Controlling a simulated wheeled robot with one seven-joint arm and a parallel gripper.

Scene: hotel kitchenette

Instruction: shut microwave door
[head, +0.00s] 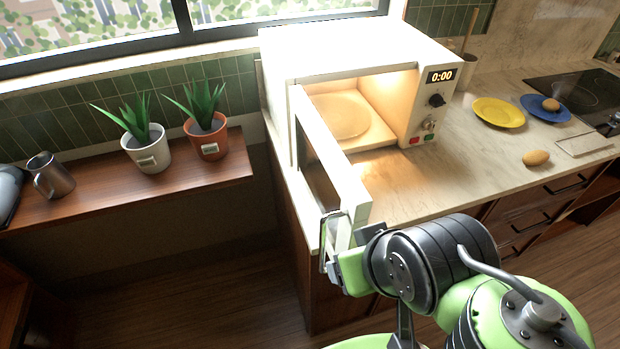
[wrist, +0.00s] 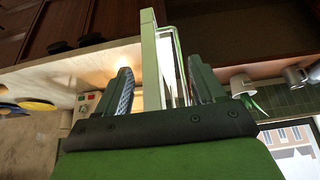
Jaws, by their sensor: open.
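The white microwave (head: 350,50) stands on the counter with its lit cavity empty except for a round plate (head: 340,115). Its door (head: 335,165) is hinged at the left and swung wide open towards me. A metal handle (head: 325,240) shows on the outer face near the door's free edge. My gripper (head: 350,252) is at that free edge, low in the head view. In the wrist view my gripper (wrist: 161,88) is open, with the door edge (wrist: 150,60) and handle (wrist: 178,65) between its fingers. Whether a finger touches them I cannot tell.
A shelf (head: 90,195) at left holds two potted plants and a metal mug (head: 50,176).

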